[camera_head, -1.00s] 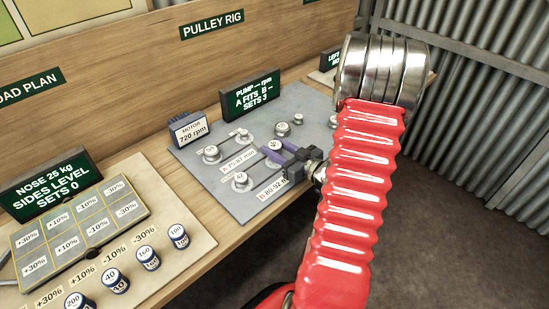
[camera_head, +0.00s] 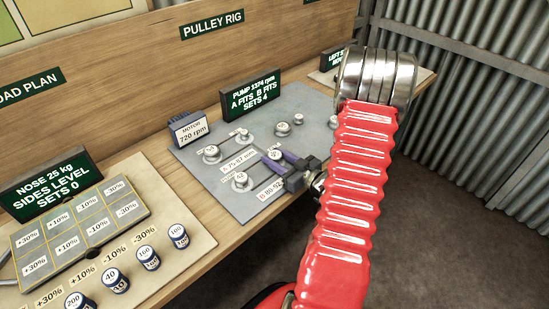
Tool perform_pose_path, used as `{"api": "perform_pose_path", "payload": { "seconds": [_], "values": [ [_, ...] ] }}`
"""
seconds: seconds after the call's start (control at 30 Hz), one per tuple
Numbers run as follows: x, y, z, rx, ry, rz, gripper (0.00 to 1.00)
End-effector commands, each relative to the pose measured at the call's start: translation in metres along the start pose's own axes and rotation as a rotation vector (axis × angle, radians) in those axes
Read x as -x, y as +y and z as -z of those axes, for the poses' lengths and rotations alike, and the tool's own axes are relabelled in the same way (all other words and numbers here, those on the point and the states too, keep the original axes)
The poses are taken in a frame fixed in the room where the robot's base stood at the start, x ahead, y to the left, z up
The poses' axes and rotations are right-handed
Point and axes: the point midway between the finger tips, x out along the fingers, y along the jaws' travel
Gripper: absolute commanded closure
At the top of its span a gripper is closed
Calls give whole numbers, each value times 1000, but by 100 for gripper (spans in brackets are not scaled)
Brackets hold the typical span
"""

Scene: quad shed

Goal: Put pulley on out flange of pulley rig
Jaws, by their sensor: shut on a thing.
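My gripper (camera_head: 277,159) reaches in from the right over the grey plate of the pulley rig (camera_head: 247,207). Its purple fingers are shut on a small pulley (camera_head: 274,153) with a pale labelled top, at the right end of the lower row. The pulley sits low at a post position there; the flange under it is hidden. Another pulley (camera_head: 241,180) sits at the left end of that row. The rig's screen (camera_head: 251,95) reads PUMP 1374 rpm, A FITS, B FITS, SETS 4.
More pulleys (camera_head: 212,154) and (camera_head: 282,129) stand on the plate close to the gripper. The motor sign (camera_head: 188,129) reads 720 rpm. A load plan tray (camera_head: 80,230) and several weights (camera_head: 149,258) are at left. My red arm covers the right side.

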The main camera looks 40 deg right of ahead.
Motion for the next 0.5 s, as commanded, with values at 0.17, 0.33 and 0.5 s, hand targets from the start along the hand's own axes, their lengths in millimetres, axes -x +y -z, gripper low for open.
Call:
{"api": "perform_pose_path", "payload": {
  "seconds": [0.17, 0.33, 0.5],
  "values": [
    [0, 0, 0, 0, 0, 0, 54],
    [0, 0, 0, 0, 0, 0, 46],
    [0, 0, 0, 0, 0, 0, 46]
  ]
}}
